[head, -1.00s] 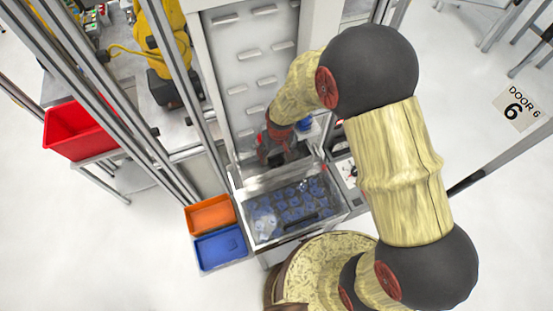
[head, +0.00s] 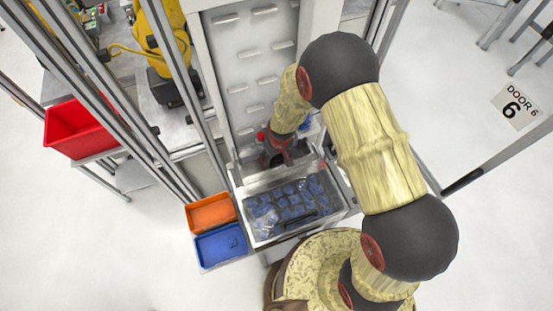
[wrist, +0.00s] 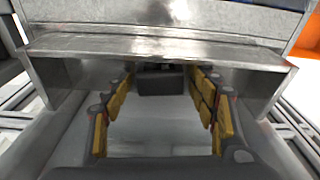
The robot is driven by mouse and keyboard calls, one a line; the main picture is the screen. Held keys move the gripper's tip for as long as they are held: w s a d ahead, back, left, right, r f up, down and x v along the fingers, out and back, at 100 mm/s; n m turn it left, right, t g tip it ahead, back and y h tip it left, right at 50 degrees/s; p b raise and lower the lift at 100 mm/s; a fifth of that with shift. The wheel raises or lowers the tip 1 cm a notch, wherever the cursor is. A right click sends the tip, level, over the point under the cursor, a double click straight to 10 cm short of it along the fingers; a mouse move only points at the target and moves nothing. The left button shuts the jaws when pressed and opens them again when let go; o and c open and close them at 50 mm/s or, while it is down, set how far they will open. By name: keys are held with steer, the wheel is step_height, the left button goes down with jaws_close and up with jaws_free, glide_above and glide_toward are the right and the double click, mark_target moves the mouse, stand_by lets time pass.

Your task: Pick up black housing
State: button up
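A dark block, which looks like the black housing (wrist: 160,79), lies on a grey metal surface under a metal ledge in the wrist view. My gripper (wrist: 163,82) is open, its yellow-padded fingers on either side of the block with gaps showing; I see no contact. In the head view my gripper (head: 277,152) is low at the foot of the white slotted panel, just behind the clear-walled bin of blue parts. The housing cannot be made out there, as my gripper and wrist cover that spot.
The metal ledge (wrist: 155,47) crosses just above my fingertips. The bin (head: 243,222) of blue parts stands in front of my gripper. An orange tray (head: 211,213) and a blue tray (head: 221,244) sit to its left. Metal posts rise at left.

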steer(key=c, duration=0.9)
steer(key=shift+r, duration=0.15)
